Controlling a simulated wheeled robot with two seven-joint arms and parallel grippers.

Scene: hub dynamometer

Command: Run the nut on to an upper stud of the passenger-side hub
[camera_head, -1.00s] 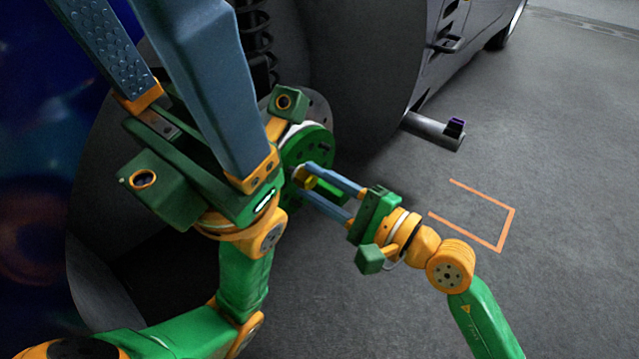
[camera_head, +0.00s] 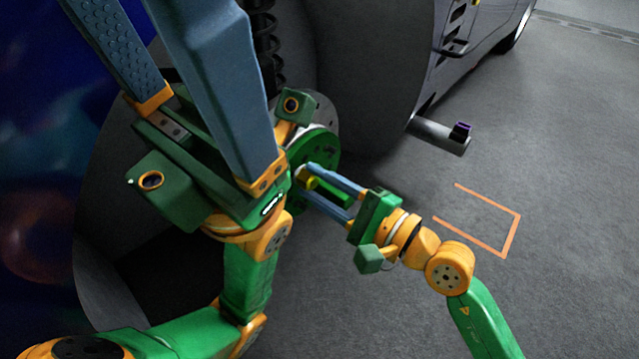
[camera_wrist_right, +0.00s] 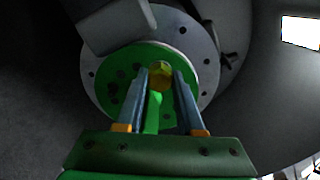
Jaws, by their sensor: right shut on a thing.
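The passenger-side hub (camera_head: 325,150) has a green face on a grey disc; in the wrist view its green face (camera_wrist_right: 118,82) fills the middle, with several dark round spots. I cannot tell studs from holes there. My right gripper (camera_head: 306,182) is shut on a small yellow nut (camera_head: 309,184), held at the fingertips against or just short of the hub face. In the right wrist view the nut (camera_wrist_right: 161,76) sits between both blue fingers, over the right part of the green face. My left gripper (camera_head: 152,35) is close to the camera, fingers spread, tips out of frame, partly hiding the hub.
A coil spring (camera_head: 263,50) rises above the hub. An orange outline (camera_head: 513,232) marks the otherwise clear floor at right.

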